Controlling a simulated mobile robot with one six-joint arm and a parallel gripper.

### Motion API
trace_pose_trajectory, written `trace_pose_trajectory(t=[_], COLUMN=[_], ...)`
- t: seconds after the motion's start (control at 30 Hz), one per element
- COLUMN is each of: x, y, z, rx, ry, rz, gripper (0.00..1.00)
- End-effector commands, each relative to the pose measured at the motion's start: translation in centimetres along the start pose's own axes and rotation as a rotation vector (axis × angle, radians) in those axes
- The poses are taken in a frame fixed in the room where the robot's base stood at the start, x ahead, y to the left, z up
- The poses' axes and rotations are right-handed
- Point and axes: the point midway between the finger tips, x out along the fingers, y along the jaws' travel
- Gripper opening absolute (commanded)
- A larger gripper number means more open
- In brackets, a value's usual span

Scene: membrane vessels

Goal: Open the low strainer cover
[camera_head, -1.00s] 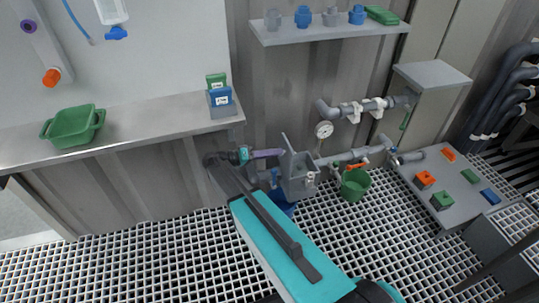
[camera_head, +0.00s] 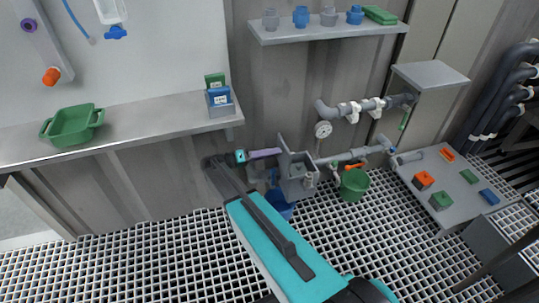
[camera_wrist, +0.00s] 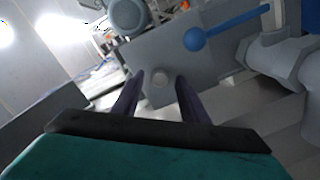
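A grey strainer box (camera_head: 298,187) is fixed low by the wall, with an upright grey plate (camera_head: 284,152) on its left side. I cannot tell for certain whether this panel is the strainer cover. My gripper (camera_head: 280,151) reaches in from the left, its purple fingers pointing at the plate. In the wrist view my gripper (camera_wrist: 160,80) has its fingers apart. Depth to the knob is unclear.
A blue ball-ended lever (camera_wrist: 196,38) is close above right of the fingers. A blue bucket (camera_head: 280,205) is below the box; a green bucket (camera_head: 354,185) and pipework with a gauge (camera_head: 323,129) are to the right. The counter (camera_head: 150,112) is at left.

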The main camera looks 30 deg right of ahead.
Motion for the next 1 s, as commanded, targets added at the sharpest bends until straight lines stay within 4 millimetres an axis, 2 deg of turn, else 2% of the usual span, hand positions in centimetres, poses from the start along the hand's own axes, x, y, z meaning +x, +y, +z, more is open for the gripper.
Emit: trace_pose_trajectory(t=[0.27, 0.47, 1.0], x=[-0.2, -1.7, -10.0], y=[0.0, 0.0, -0.1], z=[0.0, -0.1, -0.2], rx=[0.0, -0.001, 0.0], ry=[0.0, 0.0, 0.0], rz=[0.001, 0.0, 0.0], gripper=[0.4, 0.4, 0.4])
